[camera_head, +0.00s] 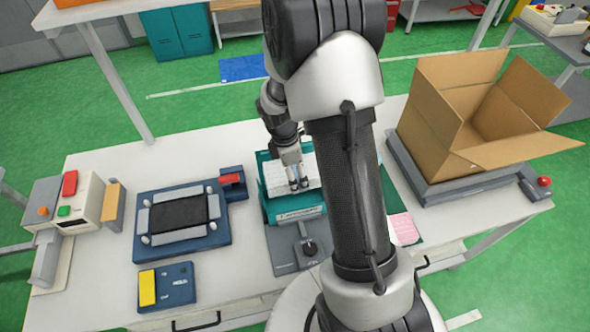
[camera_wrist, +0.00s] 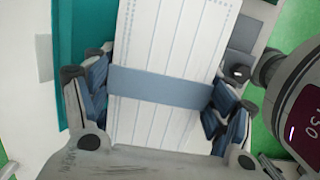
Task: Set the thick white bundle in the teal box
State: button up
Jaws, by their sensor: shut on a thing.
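The thick white bundle (camera_wrist: 165,45) fills the middle of the wrist view, with a blue-grey band around it. My gripper (camera_wrist: 160,105) is shut on it, with a dark finger pad at each side. In the head view, the bundle (camera_head: 275,178) shows at the opening of the teal box (camera_head: 296,211), under my gripper (camera_head: 299,184). Part of the box is hidden by the bundle and my arm. A teal surface also shows left of the bundle in the wrist view (camera_wrist: 83,30). I cannot tell whether the bundle touches the box floor.
The teal box stands on a grey base (camera_head: 292,255) with a knob. Left are a blue fixture (camera_head: 150,240) and a machine with buttons (camera_head: 88,203). An open cardboard box (camera_head: 440,120) stands on a grey platform (camera_head: 465,185) at right. A pink sheet (camera_head: 404,229) lies beside my arm.

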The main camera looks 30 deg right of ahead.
notch_tip(320, 180, down, 8)
jog(key=b, duration=0.5)
jog(key=shift+r+b, duration=0.2)
jog(key=shift+b, duration=0.1)
jog(key=o, duration=1.2)
jog(key=shift+r, duration=0.15)
jog(key=shift+r+p, duration=3.2)
jog(key=shift+r, duration=0.15)
